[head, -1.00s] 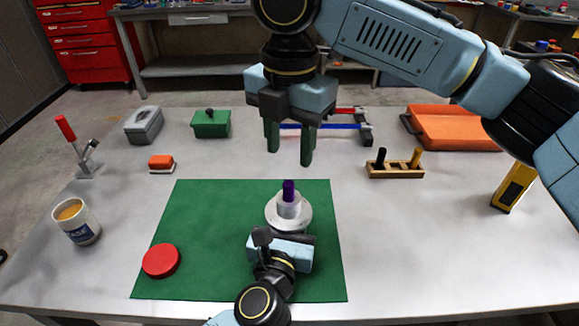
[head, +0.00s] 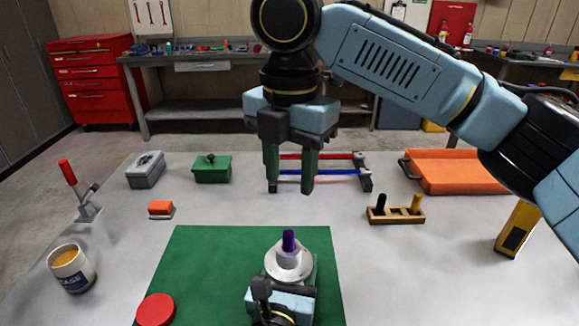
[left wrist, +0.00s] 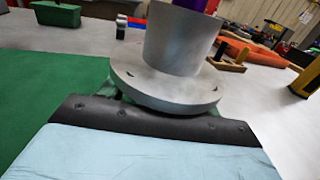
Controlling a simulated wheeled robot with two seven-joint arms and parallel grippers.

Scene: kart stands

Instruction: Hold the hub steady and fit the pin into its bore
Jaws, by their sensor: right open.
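The hub (head: 288,262) is a pale grey flanged piece with a raised collar, on the green mat (head: 205,270). A purple pin (head: 289,240) stands upright in the collar, its upper part showing above the rim. In the left wrist view the hub (left wrist: 178,42) fills the middle, with the purple pin (left wrist: 193,4) cut off at the top. My left gripper (head: 283,290) is low at the near side of the hub; its fingers are mostly hidden under the flange. My right gripper (head: 290,190) is open and empty, pointing down above and behind the pin, apart from it.
A red disc (head: 156,310) lies on the mat's left edge. A wooden block with pegs (head: 396,216), an orange tray (head: 455,172) and a yellow-black tool (head: 517,230) are at right. Two boxes stand at back left.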

